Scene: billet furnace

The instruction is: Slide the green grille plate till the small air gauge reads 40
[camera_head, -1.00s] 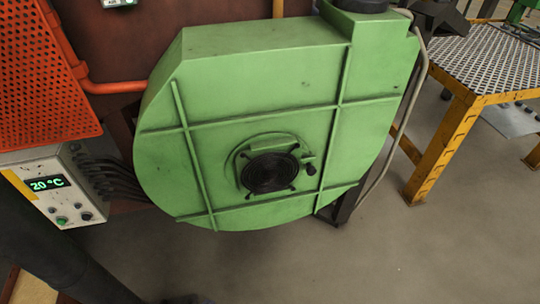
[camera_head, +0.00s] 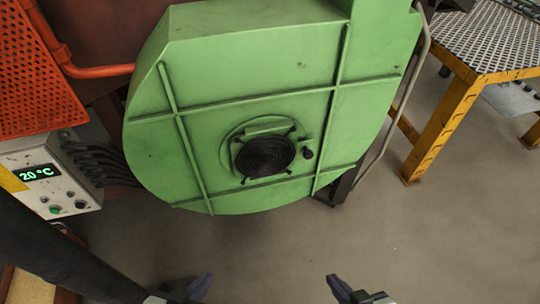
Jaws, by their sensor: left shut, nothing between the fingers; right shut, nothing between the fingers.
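The round black grille (camera_head: 265,156) sits on the flat face of the big green blower housing (camera_head: 240,90). A green plate (camera_head: 262,130) shows around its upper edge, and a small black knob (camera_head: 307,153) sticks out at its right. The small air gauge is not in view now. My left gripper (camera_head: 203,286) is low at the bottom edge, below and left of the grille. My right gripper (camera_head: 337,287) is at the bottom edge, below and right of it. Both are shut and empty, well apart from the housing.
A control box (camera_head: 45,178) reading 20 °C stands at the left under an orange perforated panel (camera_head: 35,80). A yellow-legged table (camera_head: 440,120) stands at the right, with a grey hose (camera_head: 416,88) between it and the housing. The floor below the housing is clear.

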